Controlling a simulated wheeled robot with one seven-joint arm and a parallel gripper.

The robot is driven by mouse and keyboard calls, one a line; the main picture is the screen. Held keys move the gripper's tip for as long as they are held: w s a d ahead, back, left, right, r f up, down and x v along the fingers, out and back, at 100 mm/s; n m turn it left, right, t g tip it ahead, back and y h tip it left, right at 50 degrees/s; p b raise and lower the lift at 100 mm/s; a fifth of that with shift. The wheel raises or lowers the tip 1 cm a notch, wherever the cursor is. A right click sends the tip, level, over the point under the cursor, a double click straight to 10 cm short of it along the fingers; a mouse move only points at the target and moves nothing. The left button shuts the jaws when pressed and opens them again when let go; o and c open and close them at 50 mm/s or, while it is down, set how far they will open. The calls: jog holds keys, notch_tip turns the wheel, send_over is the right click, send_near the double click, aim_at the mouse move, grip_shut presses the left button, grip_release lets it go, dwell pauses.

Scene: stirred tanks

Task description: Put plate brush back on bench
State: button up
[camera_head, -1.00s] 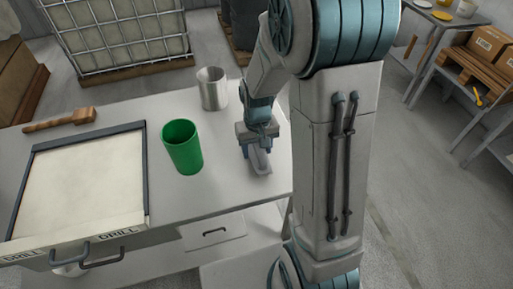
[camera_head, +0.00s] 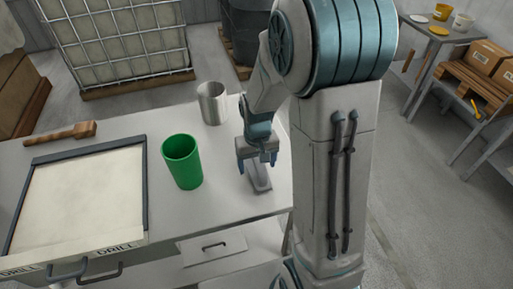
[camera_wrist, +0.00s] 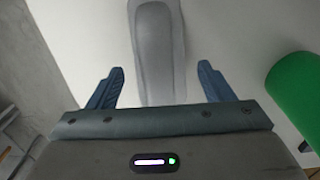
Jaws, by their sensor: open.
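A long grey object, apparently the plate brush (camera_head: 260,181), lies on the white bench (camera_head: 225,199) near its right end. My gripper (camera_head: 257,163) is over its far end, pointing down. In the wrist view the grey object (camera_wrist: 158,50) runs between the two blue fingers of my gripper (camera_wrist: 157,86), with a gap on both sides. The fingers are open and hold nothing. The gripper body hides the near end of the object there.
A green cup (camera_head: 182,162) stands left of the gripper, and a metal cup (camera_head: 212,103) behind it. A framed tray (camera_head: 80,199) and a wooden tool (camera_head: 60,133) are at the left. Bare bench lies in front of the green cup.

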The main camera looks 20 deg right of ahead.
notch_tip(320, 180, up, 11)
jog(key=shift+r, duration=0.1)
jog(key=s+r+t, duration=0.1)
jog(key=s+r, duration=0.1)
jog(key=s, duration=0.5)
jog(key=s+r+t, duration=0.2)
jog(key=s, duration=0.4)
jog(key=shift+s+a+r, duration=0.15)
jog(key=shift+s+r, duration=0.15)
jog(key=shift+s, duration=0.1)
